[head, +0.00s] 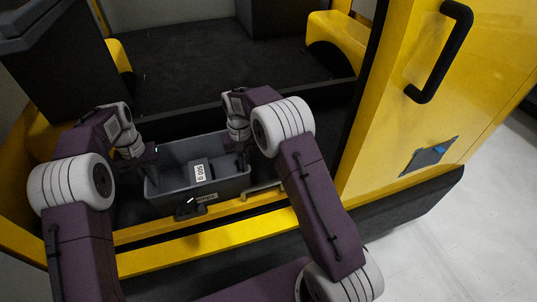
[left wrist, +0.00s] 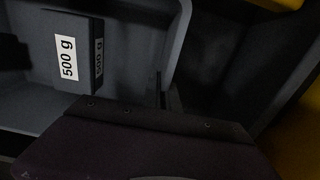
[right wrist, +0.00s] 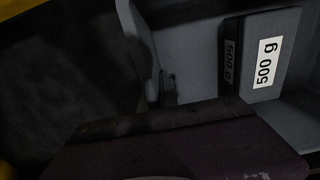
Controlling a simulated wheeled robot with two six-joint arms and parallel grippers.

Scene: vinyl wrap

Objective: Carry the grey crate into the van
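The grey crate (head: 215,190) is at the van's rear opening, just inside the yellow sill. A dark block labelled 500 g (head: 203,172) lies in it, and the block also shows in the left wrist view (left wrist: 85,50) and the right wrist view (right wrist: 262,55). My left gripper (head: 150,157) is at the crate's left wall and my right gripper (head: 240,155) at its right wall. In both wrist views the fingers sit at the crate wall and look closed on it, though they are dark and partly hidden.
The van's dark cargo floor (head: 210,70) lies behind the crate and is largely clear. Yellow wheel arches (head: 340,42) stand at its sides. The open yellow door (head: 425,90) with a black handle is on the right. A black latch (head: 189,207) sits at the sill.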

